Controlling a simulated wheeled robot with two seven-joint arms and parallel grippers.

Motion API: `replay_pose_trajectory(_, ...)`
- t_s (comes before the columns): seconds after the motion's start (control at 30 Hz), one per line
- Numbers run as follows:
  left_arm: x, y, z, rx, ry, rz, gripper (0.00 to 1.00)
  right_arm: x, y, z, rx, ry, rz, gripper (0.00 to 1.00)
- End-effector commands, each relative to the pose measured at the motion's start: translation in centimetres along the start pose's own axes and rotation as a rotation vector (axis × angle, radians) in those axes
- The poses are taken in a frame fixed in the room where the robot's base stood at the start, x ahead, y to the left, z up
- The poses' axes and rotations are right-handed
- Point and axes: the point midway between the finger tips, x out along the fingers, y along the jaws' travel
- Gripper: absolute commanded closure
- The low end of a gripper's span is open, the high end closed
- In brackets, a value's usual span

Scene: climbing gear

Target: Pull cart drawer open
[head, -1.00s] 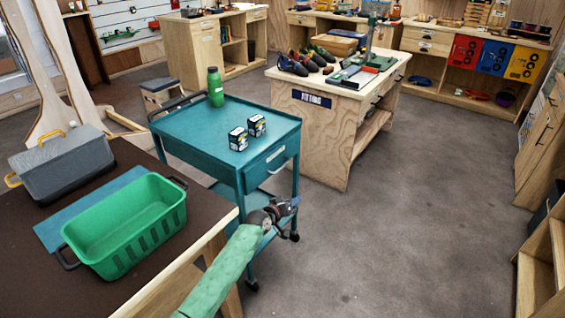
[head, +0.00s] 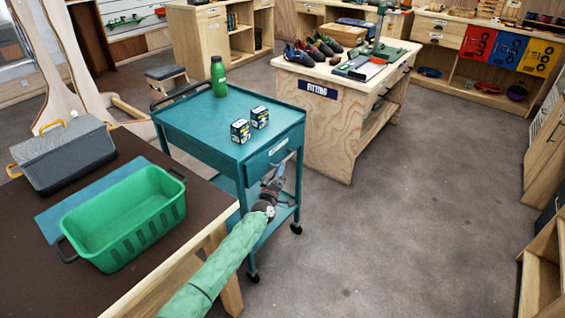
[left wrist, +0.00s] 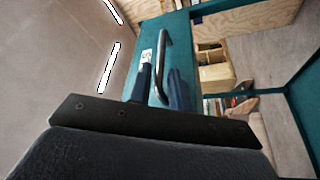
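The teal cart (head: 200,128) stands beside the brown-topped table. Its drawer (head: 262,166) looks shut, flush with the cart's front. The drawer has a silver bar handle (head: 281,151), which also shows in the left wrist view (left wrist: 164,58). My left gripper (head: 277,175) is just below and in front of the handle in the head view. In the left wrist view its two dark blue fingers (left wrist: 162,88) are apart, with the handle in line with the gap and beyond it. No contact is clear. My right gripper is in neither view.
Two small boxes (head: 240,131) and a green bottle (head: 218,77) stand on the cart top. The brown-topped table (head: 150,285) holds a green basket (head: 125,222) and a grey lidded box (head: 66,157). The floor right of the cart is clear. A fitting bench (head: 321,130) stands behind.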

Motion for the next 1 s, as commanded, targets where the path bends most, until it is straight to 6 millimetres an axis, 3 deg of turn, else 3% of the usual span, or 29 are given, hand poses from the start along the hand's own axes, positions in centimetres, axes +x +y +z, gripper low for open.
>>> replay_pose_trajectory(0.33,3.7,0.0,0.0,0.001,-0.001,0.0,0.8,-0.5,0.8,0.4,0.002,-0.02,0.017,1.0)
replay_pose_trajectory(0.8,4.4,0.0,0.0,0.0,-0.001,-0.001,0.8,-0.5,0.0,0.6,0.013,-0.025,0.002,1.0)
replay_pose_trajectory(0.9,4.4,0.0,0.0,0.0,-0.001,-0.001,1.0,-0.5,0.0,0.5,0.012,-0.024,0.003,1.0)
replay_pose_trajectory(1.0,4.4,0.0,0.0,0.0,-0.001,-0.001,1.0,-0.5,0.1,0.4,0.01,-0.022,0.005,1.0)
